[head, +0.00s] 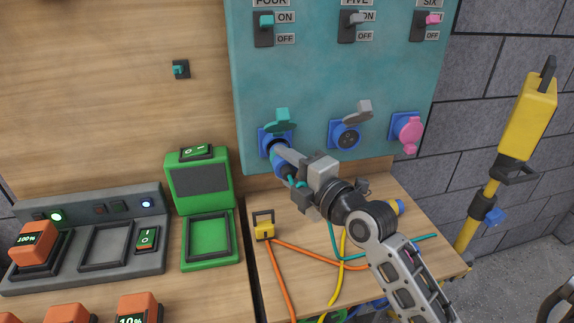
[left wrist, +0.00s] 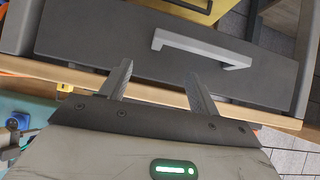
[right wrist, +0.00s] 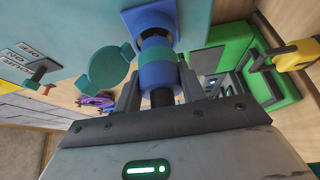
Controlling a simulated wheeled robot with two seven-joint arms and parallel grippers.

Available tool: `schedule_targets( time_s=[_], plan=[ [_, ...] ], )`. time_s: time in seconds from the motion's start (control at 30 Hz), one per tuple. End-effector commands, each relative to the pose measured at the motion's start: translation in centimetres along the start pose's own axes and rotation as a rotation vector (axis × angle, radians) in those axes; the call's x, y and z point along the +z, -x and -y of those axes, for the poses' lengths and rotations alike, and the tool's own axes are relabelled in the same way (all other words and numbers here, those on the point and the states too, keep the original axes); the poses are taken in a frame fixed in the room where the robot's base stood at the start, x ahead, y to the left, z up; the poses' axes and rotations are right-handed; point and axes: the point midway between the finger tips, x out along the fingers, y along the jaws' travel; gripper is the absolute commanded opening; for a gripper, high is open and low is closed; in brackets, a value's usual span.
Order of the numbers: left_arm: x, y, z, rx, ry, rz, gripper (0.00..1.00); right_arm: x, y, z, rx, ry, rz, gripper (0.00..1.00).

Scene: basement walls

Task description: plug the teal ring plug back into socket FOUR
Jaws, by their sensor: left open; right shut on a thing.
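Socket FOUR (head: 265,137) is a blue socket on the teal panel, its teal lid (head: 278,121) swung up. The lid also shows in the right wrist view (right wrist: 108,68). My right gripper (head: 282,160) is shut on the blue plug with a teal ring (right wrist: 157,73), right at the socket. In the right wrist view the plug lines up with the socket (right wrist: 150,17), its front end at the mouth. I cannot tell how deep it sits. My left gripper (left wrist: 160,82) is open and empty, in front of a dark drawer, and is not in the head view.
Grey-lidded (head: 346,134) and pink (head: 406,132) sockets sit to the right. Switch FOUR (head: 265,24) is above. Orange, yellow and teal cables cross the wooden bench (head: 290,233). A green device (head: 199,180) stands left; a yellow tool (head: 528,118) stands right.

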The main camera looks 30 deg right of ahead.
Motion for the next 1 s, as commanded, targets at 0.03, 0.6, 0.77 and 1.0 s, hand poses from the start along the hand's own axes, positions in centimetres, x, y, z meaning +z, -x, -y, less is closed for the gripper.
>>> schedule_targets(
  time_s=[0.03,0.6,0.77,1.0],
  plan=[
    [-0.1,0.0,0.0,0.000,-0.001,-0.002,0.62,0.0,0.0,-0.1,0.001,0.000,0.000,0.14],
    [0.0,0.1,0.0,0.000,0.000,0.003,0.62,0.0,0.0,-0.1,0.002,0.000,0.000,0.14],
    [0.5,0.1,-0.1,0.000,0.001,0.013,0.62,0.0,0.0,-0.1,0.002,0.000,0.000,0.14],
    [0.8,0.2,-0.1,0.001,0.002,0.019,0.62,0.1,-0.3,0.0,0.002,0.001,-0.001,0.14]
  ],
)
